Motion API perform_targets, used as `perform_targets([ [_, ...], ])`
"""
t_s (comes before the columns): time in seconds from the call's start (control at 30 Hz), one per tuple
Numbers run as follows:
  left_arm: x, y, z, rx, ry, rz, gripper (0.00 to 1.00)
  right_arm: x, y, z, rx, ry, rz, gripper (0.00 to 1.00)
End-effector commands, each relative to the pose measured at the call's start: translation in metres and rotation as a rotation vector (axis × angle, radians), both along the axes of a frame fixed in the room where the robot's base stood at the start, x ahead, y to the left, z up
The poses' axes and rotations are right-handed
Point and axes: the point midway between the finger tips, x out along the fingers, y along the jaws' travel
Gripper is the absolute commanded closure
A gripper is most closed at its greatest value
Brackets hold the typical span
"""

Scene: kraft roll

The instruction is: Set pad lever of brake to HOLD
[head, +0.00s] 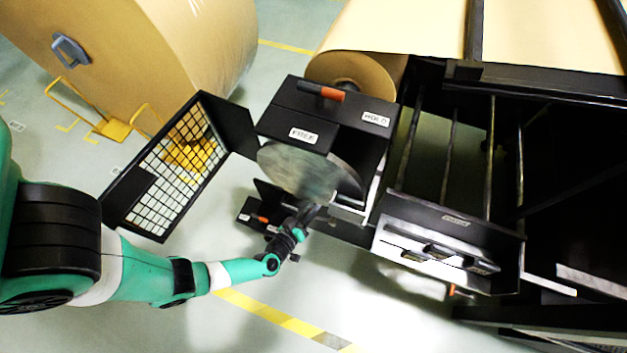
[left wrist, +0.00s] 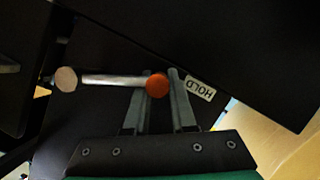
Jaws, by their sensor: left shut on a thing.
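In the left wrist view a metal lever runs from a pale hex-shaped pivot (left wrist: 66,79) to a round orange knob (left wrist: 157,85). A white HOLD label (left wrist: 200,88) sits just right of the knob. My left gripper (left wrist: 161,90) is shut on the knob, with a finger on each side. In the head view my left gripper (head: 311,212) is low beside the grey brake disc (head: 310,174), and the knob is hidden there. The black brake housing (head: 287,117) above carries FREE (head: 303,135) and HOLD (head: 376,119) labels and an orange-tipped handle (head: 322,91). My right gripper is not in view.
An open mesh guard (head: 172,165) stands left of the disc, above my left arm. A small black box (head: 256,213) with an orange part is close to my gripper. A black machine frame (head: 455,224) stands to the right. The floor in front is clear.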

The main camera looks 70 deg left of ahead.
Motion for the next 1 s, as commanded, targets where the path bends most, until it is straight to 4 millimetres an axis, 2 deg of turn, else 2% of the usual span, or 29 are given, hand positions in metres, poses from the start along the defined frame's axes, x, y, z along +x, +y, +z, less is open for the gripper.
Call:
perform_targets([
  [0.47,-0.001,-0.0026,-0.0064,-0.022,-0.001,-0.01,1.0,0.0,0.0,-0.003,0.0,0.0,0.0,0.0],
  [0.5,-0.0011,-0.0026,-0.0066,-0.021,0.0,-0.01,0.73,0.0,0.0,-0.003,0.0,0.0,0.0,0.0],
  [0.7,-0.0013,-0.0027,-0.0071,-0.021,0.001,-0.011,0.39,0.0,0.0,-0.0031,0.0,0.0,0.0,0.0],
  [1.0,-0.0003,-0.0029,-0.0058,-0.019,-0.001,-0.012,0.39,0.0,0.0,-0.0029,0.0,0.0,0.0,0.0],
])
